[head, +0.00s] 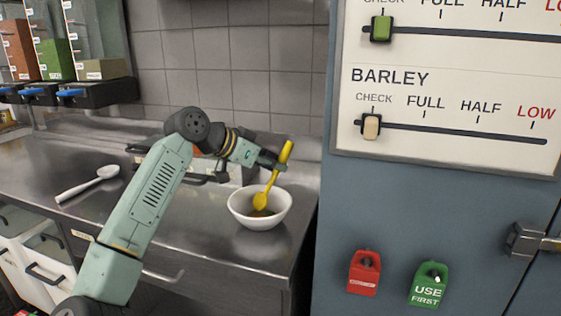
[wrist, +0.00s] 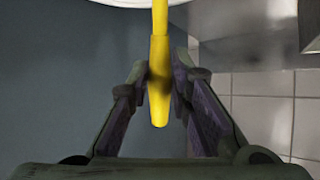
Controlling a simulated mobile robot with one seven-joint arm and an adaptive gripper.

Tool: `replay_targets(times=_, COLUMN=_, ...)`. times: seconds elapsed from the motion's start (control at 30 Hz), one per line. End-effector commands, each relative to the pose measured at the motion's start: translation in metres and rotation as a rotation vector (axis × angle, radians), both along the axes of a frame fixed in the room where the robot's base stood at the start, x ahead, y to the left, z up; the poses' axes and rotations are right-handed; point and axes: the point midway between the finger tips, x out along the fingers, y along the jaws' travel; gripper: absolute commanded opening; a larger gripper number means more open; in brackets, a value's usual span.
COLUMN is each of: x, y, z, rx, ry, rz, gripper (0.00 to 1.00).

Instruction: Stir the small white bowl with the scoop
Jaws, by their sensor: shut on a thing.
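A small white bowl (head: 262,212) stands upright near the right end of the steel counter, with something brownish at its bottom. The yellow scoop (head: 268,186) slants down into the bowl, its head low inside, near or touching the contents. My gripper (head: 282,162) is above the bowl's back right side, shut on the scoop's handle. In the wrist view my gripper (wrist: 159,88) has both fingers against the yellow scoop handle (wrist: 159,70). Only a pale edge of the white bowl (wrist: 135,2) shows at the top there.
A white spoon (head: 88,184) lies on the steel counter (head: 190,240) to the left. Ingredient dispensers (head: 62,60) hang at the back left. A blue-grey cabinet (head: 400,215) with a barley level board (head: 450,90) stands close on the right.

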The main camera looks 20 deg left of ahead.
Motion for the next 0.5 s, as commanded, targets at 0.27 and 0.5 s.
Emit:
replay_targets(times=0.27, x=-0.025, y=-0.003, z=-0.003, rx=0.002, ry=-0.002, rz=-0.002, gripper=0.00)
replay_targets(times=0.5, x=-0.021, y=-0.025, z=0.001, rx=0.000, ry=0.000, rz=-0.001, gripper=0.00)
